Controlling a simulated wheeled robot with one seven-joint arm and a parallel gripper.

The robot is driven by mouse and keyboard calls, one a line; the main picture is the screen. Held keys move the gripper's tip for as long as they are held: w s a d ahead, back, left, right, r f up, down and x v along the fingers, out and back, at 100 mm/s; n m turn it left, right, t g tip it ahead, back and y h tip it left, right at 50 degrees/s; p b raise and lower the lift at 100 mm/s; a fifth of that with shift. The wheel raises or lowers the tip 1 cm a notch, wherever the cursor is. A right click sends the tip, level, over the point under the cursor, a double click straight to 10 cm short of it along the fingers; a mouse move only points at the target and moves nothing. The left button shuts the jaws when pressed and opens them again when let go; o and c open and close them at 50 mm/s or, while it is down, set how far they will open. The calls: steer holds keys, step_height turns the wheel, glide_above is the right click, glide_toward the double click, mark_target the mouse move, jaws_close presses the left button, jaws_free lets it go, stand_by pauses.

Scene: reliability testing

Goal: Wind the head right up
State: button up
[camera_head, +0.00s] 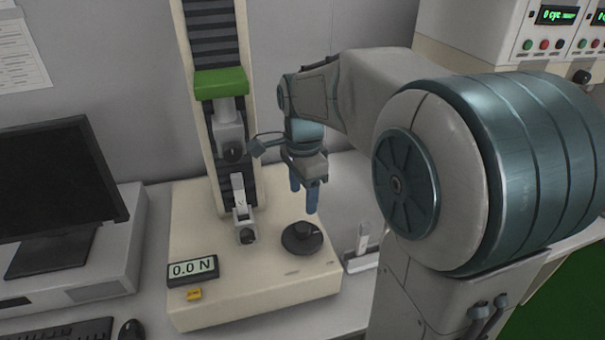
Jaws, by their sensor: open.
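The test stand has a cream column with a dark ribbed track and a wide base (215,285). Its head (221,83) is a green block partway up the column, with a grey upper grip (229,135) hanging below it. A lower grip (243,220) stands on the base under it, with a gap between the two. A round black handwheel (302,239) with a raised centre knob sits on the right of the base. My gripper (304,198) points down above the handwheel, its blue fingers apart and empty, clear of the wheel.
A display reading 0.0 N (192,270) and a small yellow button (194,294) are at the base's front left. A monitor (60,190) stands at left. A small upright fixture (362,245) is right of the base. A control cabinet (500,45) is at upper right.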

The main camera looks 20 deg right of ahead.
steer(key=shift+r, duration=2.2)
steer(key=s+f+n+t+p, duration=0.1)
steer(key=s+f+n, duration=0.5)
steer(key=s+n, duration=0.8)
steer(key=shift+a+f+n+t, duration=0.15)
steer(key=shift+n+t, duration=0.75)
